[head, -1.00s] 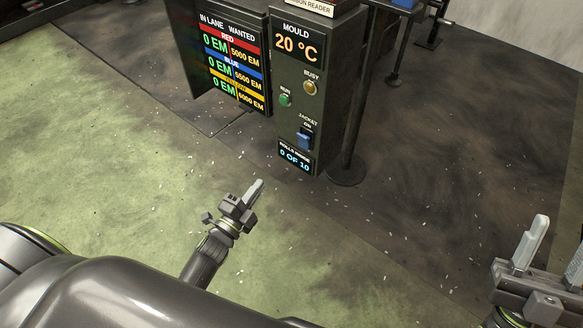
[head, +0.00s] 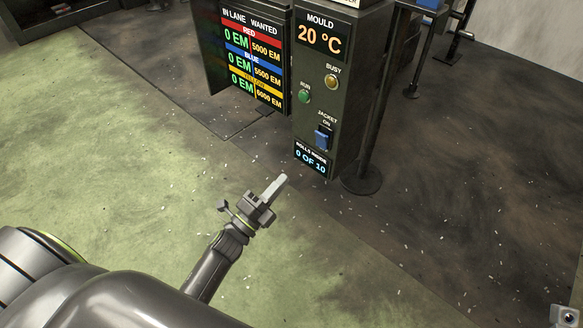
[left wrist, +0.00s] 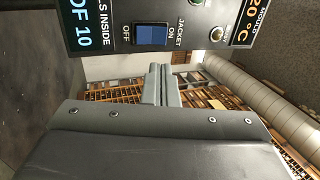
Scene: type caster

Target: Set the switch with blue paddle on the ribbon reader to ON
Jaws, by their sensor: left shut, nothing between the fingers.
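The switch with the blue paddle (head: 322,139) is on the front of the dark control box, under the words JACKET and ON. It also shows in the left wrist view (left wrist: 151,36), turned sideways, with OFF at its left end and ON at its right. I cannot clearly tell which way the paddle is tipped. My left gripper (head: 276,187) is shut and empty, below and left of the box in the head view and apart from it. Its closed fingertips (left wrist: 160,72) point toward the panel just below the switch in the wrist view. My right gripper's fingers are out of view.
The box also has a green RUN button (head: 304,96), an amber BUSY lamp (head: 331,81) and a 0 OF 10 display (head: 311,159). A lane board (head: 254,58) adjoins it at left. A round-footed post (head: 361,180) stands at right. The floor in front is open.

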